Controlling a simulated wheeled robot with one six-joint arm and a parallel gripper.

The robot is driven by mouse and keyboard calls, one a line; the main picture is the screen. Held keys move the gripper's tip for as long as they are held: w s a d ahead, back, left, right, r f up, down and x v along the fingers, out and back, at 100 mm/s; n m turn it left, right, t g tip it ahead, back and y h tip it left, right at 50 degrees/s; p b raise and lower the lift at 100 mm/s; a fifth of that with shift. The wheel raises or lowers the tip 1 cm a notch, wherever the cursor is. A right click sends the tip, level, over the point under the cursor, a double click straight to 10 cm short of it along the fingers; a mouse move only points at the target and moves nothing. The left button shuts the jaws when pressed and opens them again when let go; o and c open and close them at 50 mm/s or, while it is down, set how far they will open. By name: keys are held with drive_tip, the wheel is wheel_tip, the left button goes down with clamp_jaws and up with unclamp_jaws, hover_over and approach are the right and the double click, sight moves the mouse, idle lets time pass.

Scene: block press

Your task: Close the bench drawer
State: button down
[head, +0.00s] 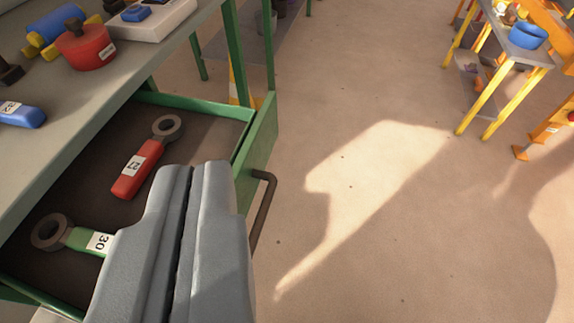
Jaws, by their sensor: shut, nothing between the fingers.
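The green bench drawer (262,140) is pulled out from under the grey bench top (120,70). Its dark handle (263,208) sits on the outer face of the drawer front. A red-handled ring tool (137,170) marked 27 and a green-handled ring tool (80,238) marked 30 lie inside. My gripper (190,172) is at the lower middle, its two grey fingers together and empty. It covers the near part of the drawer front and some of the inside. The handle shows just right of the fingers; I cannot tell whether they touch the drawer.
On the bench top are a red round weight (85,48), a blue-handled tool (22,114) and a white block (150,20). Green bench legs stand behind the drawer. A yellow-legged table (500,70) stands far right. The floor (380,220) between is clear.

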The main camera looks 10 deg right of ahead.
sight(177, 114)
drive_tip(key=w+d+f+m+g+y, duration=0.2)
drive_tip(key=w+d+f+g, duration=0.2)
drive_tip(key=w+d+f, duration=0.5)
drive_tip(key=w+d+f+m+g+y, duration=0.1)
drive_tip(key=w+d+f+g, duration=0.35)
drive_tip(key=w+f, duration=0.8)
drive_tip(key=shift+t, duration=0.65)
drive_tip(key=shift+w+a+f, duration=0.75)
drive_tip(key=shift+w+f, duration=0.55)
drive_tip(key=shift+w, duration=0.05)
drive_tip(key=shift+w+a+f, duration=0.7)
drive_tip(key=shift+w+f, duration=0.6)
drive_tip(key=shift+w, duration=0.05)
drive_tip(key=shift+w+a+f, duration=0.75)
drive_tip(key=shift+w+f, duration=0.55)
drive_tip(key=shift+w, duration=0.05)
drive_tip(key=w+a, duration=0.3)
drive_tip(key=a, duration=0.3)
drive_tip(key=w+a, duration=0.4)
drive_tip(key=a, duration=0.3)
drive_tip(key=w+a, duration=0.4)
drive_tip(key=a, duration=0.2)
drive_tip(key=shift+w+a, duration=0.2)
drive_tip(key=shift+a, duration=0.2)
